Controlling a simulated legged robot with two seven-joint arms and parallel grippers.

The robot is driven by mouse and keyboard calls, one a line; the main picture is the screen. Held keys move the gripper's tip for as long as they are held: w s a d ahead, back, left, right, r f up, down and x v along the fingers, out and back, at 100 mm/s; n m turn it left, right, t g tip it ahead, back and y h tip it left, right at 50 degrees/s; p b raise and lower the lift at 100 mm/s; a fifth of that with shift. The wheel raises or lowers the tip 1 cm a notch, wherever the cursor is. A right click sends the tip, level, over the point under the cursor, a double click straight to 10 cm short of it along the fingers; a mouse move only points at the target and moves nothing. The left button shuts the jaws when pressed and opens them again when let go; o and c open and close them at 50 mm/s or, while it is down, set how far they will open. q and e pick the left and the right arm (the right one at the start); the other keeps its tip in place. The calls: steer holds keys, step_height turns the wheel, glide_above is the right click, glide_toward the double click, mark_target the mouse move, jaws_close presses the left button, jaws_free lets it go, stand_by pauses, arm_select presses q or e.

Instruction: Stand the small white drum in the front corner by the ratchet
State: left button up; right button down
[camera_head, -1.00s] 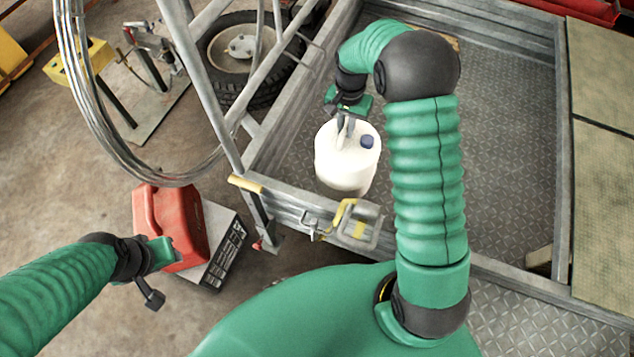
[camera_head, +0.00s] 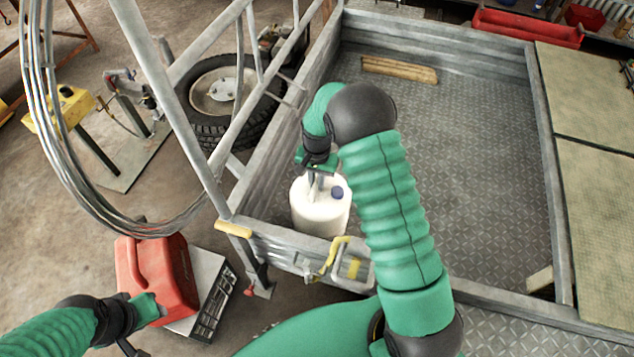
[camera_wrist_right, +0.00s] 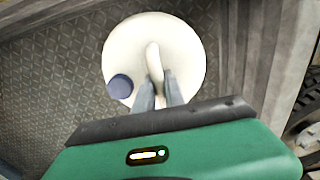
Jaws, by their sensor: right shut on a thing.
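The small white drum (camera_head: 320,213) with a blue cap is upright in the front left corner of the metal trailer bed, close to the front wall. My right gripper (camera_head: 316,184) is shut on its top handle. The right wrist view shows the fingers (camera_wrist_right: 160,92) on the handle of the drum (camera_wrist_right: 185,50). Whether the drum's base touches the floor is hidden by the front wall. The ratchet (camera_head: 350,265), with yellow parts, is on the front rail just right of the drum. My left gripper (camera_head: 145,330) is at lower left by the red can; its jaws are unclear.
A red can (camera_head: 160,275) stands on a grey case at left. A wooden block (camera_head: 400,69) lies at the bed's far end. A ladder-like frame and a wire coil (camera_head: 62,190) rise along the left side. The bed's middle is clear.

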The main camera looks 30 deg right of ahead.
steer(key=c, duration=1.4)
jaws_free()
